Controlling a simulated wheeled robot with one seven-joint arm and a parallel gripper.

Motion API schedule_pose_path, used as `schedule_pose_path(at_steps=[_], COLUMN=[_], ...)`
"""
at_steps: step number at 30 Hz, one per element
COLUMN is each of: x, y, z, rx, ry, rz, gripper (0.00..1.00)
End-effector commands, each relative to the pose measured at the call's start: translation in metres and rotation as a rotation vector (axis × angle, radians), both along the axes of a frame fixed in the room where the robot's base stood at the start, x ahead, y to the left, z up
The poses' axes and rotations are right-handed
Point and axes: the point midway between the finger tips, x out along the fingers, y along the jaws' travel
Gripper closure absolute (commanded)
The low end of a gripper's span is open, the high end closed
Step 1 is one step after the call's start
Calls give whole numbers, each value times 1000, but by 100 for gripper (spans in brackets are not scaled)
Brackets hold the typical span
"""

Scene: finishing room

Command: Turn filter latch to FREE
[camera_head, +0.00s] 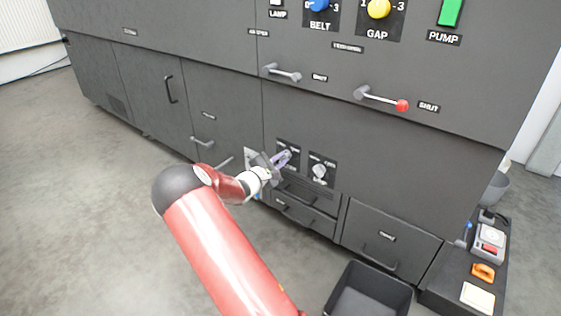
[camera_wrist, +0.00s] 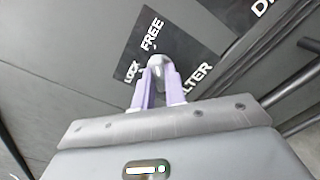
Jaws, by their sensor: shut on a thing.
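The filter latch (camera_wrist: 158,60) is a small light-grey knob on a dark label plate (camera_wrist: 185,48) marked LOCK, FREE and, partly hidden, FILTER. My gripper (camera_wrist: 159,75) has its two pale purple fingers closed on the latch from both sides. In the wrist view the latch lies below the word FREE, and LOCK is to its left. Its exact pointing direction is hard to tell behind the fingers. In the head view my gripper (camera_head: 283,157) reaches the left of two small plates low on the dark machine front and covers much of it.
A similar knob (camera_head: 319,171) sits on the plate just right. Drawer handles (camera_head: 296,213) are below, and a lever with a red ball (camera_head: 402,105) and a grey lever (camera_head: 283,73) are above. A black open bin (camera_head: 368,293) stands on the floor in front. The floor at left is clear.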

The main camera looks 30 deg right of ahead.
Motion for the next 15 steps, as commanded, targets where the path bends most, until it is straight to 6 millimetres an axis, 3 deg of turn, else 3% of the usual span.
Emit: schedule_pose_path(at_steps=[6, 7, 11, 15], x=[0, 0, 0, 0], y=[1, 1, 1, 0], z=[-2, -2, -1, -1], rx=[4, 4, 3, 2], ry=[0, 0, 0, 0], rz=[0, 0, 0, 0], gripper=[100, 85, 68, 65])
